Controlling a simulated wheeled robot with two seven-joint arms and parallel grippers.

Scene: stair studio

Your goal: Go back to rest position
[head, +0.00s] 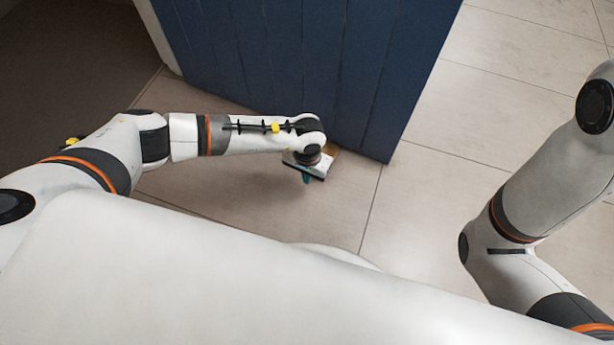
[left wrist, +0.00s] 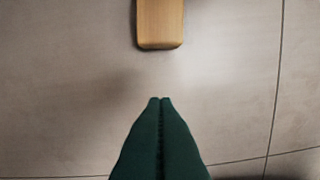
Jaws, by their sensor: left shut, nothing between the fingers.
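My left gripper (head: 308,178) is low over the tiled floor, beside the dark blue panelled front, in the head view. In the left wrist view its two green fingers (left wrist: 161,100) are pressed together with nothing between them. A light wooden piece (left wrist: 160,24) lies ahead of the fingertips in that view, apart from them. A small part of a wooden thing (head: 333,150) also shows just behind the gripper in the head view. My right arm comes in at the right edge of the head view, but its gripper is out of the picture.
The dark blue panelled front (head: 300,60) stands close behind my left forearm, with its corner near the gripper. The beige tiled floor (head: 430,190) is clear between my arms and to the right of the panel. A dark area (head: 60,70) lies at the upper left.

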